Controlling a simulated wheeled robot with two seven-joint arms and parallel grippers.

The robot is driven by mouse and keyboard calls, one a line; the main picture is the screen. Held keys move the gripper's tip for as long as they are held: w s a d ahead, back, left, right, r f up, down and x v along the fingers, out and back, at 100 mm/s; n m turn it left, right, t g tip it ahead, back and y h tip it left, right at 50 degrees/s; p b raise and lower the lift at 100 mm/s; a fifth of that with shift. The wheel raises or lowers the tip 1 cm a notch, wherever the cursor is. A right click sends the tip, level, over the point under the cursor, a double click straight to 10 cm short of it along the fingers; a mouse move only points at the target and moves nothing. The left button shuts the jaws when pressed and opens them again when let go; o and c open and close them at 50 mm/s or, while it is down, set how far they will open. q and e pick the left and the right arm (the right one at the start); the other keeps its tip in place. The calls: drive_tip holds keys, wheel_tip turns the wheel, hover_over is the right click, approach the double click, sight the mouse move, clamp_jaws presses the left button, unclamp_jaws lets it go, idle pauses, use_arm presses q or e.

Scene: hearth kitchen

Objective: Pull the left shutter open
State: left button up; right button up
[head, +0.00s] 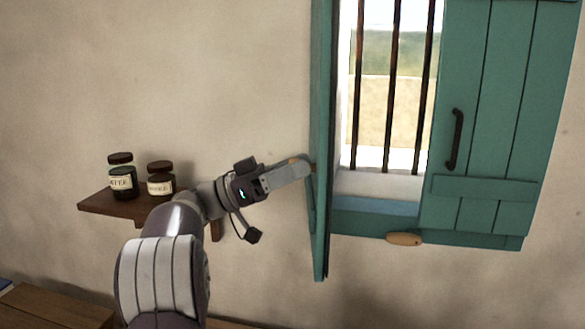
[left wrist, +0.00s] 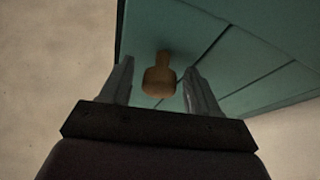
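The left shutter (head: 321,140) is teal and stands swung out from the wall, seen nearly edge-on in the head view. The barred window (head: 385,95) beside it is uncovered. In the left wrist view the shutter's plank face (left wrist: 225,45) fills the upper right, with a wooden knob (left wrist: 160,78) on it. My left gripper (head: 306,167) is at the shutter's left side. Its fingers (left wrist: 160,85) are open, one on each side of the knob, with gaps showing. The fingertips' contact with the shutter cannot be told. My right gripper is not in view.
The right shutter (head: 500,100) has a dark handle (head: 455,140). A wooden catch (head: 405,239) sits below the window. A small shelf (head: 100,204) with two labelled jars (head: 122,178) is on the wall behind my left arm. A wooden surface (head: 55,308) is at lower left.

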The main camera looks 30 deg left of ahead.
use_arm(q)
drive_tip(key=b+v, duration=0.8)
drive_tip(key=v, duration=0.4)
drive_tip(key=shift+a+b, duration=0.2)
drive_tip(key=shift+b, duration=0.15)
drive_tip(key=shift+s+f, duration=0.1)
drive_tip(key=shift+s, duration=0.05)
